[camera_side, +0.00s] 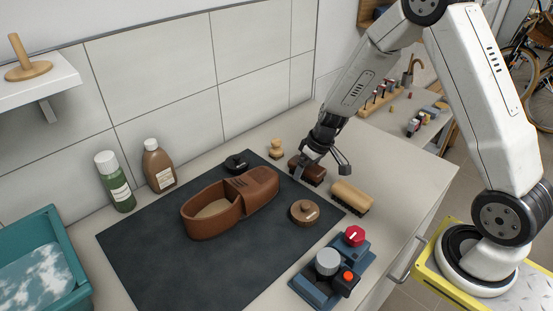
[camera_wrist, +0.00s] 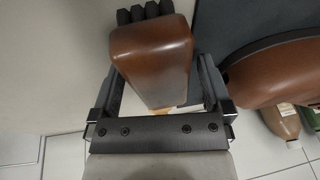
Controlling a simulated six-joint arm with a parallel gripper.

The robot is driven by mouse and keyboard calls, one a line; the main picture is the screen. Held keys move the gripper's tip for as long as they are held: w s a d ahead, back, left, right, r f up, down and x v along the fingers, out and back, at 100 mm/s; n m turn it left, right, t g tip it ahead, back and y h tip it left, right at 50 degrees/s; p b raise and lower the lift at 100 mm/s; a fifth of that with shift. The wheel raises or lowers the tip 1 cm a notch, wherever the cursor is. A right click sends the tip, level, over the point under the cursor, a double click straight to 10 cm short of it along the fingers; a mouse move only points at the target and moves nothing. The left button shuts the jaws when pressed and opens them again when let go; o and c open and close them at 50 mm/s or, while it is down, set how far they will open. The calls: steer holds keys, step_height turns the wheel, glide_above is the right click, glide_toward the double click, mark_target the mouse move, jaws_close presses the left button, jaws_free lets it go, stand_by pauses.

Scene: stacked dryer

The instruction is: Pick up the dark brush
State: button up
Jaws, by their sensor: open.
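The dark brush (camera_side: 307,172), with a brown body, lies at the right end of the dark mat, partly hidden by my gripper. In the wrist view the dark brush (camera_wrist: 150,60) shows a glossy brown back, with dark bristles at the top of the picture. My gripper (camera_side: 321,169) is low over the brush in the side view. In the wrist view the fingers of my gripper (camera_wrist: 160,75) are open, one on each side of the brush body. I cannot tell whether either finger touches it.
A light wooden brush (camera_side: 350,197) lies close to the right. A round brown lidded tin (camera_side: 304,212) and a brown shoe (camera_side: 212,224) are on the mat (camera_side: 145,262). A small wooden piece (camera_side: 277,149) stands behind. A blue device (camera_side: 318,290) is at the front.

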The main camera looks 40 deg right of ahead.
steer(key=shift+f, duration=0.1)
stand_by(0.7)
steer(key=c, duration=1.3)
steer(key=shift+r, duration=1.7)
steer(key=s+r, duration=0.1)
steer(key=r, duration=0.1)
steer(key=s+r, duration=0.4)
steer(key=shift+s+a+r, duration=0.15)
steer(key=shift+a, duration=0.15)
steer(key=shift+s+a+r, duration=0.15)
steer(key=shift+s+r, duration=0.45)
steer(key=shift+s, duration=0.85)
steer(key=shift+s+a+r, duration=0.2)
steer(key=shift+s+r, duration=0.4)
steer(key=shift+s, duration=0.8)
steer(key=shift+s+a+r, duration=0.15)
steer(key=shift+s+r, duration=0.45)
steer(key=shift+s, duration=0.85)
